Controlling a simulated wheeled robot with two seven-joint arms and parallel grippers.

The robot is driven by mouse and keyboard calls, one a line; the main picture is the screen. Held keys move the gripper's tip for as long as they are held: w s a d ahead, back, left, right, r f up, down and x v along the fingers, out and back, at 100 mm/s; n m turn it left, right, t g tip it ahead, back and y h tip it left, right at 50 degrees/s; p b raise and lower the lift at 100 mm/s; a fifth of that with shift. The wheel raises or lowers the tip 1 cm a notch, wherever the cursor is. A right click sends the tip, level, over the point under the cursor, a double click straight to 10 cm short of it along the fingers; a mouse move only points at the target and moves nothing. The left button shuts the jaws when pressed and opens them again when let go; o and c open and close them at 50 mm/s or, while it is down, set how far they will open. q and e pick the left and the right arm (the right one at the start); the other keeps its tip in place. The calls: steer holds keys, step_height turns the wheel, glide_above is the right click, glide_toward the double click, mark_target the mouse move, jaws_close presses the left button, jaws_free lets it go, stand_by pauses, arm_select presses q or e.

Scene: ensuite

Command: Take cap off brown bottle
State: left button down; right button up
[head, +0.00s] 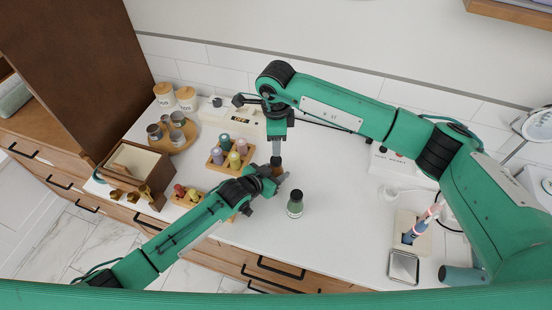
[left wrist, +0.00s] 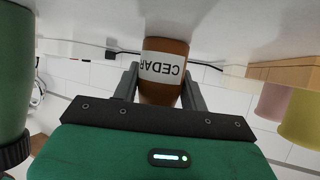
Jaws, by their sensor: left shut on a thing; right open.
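The brown bottle (left wrist: 162,90) with a white CEDAR label sits between the two fingers of my left gripper (left wrist: 158,92), which is shut on it. The wrist view shows the bottle upside down. In the head view only a small part of the brown bottle (head: 277,171) shows beside my left gripper (head: 279,179). My right gripper (head: 276,158) is open and points down from above, right over the bottle. The bottle's cap is hidden or too small to make out.
A green bottle with a dark cap (head: 295,204) stands to the right of my left gripper. Wooden holders with coloured bottles (head: 224,145) stand to the left, with a wooden box (head: 140,168) further left.

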mark_target(276, 159)
steer(key=m, duration=0.6)
steer(key=shift+m, duration=0.4)
steer(key=m, duration=1.9)
steer(key=shift+f+m, duration=0.35)
steer(key=shift+m, duration=0.05)
step_height(276, 159, down, 7)
steer(key=shift+f, duration=0.15)
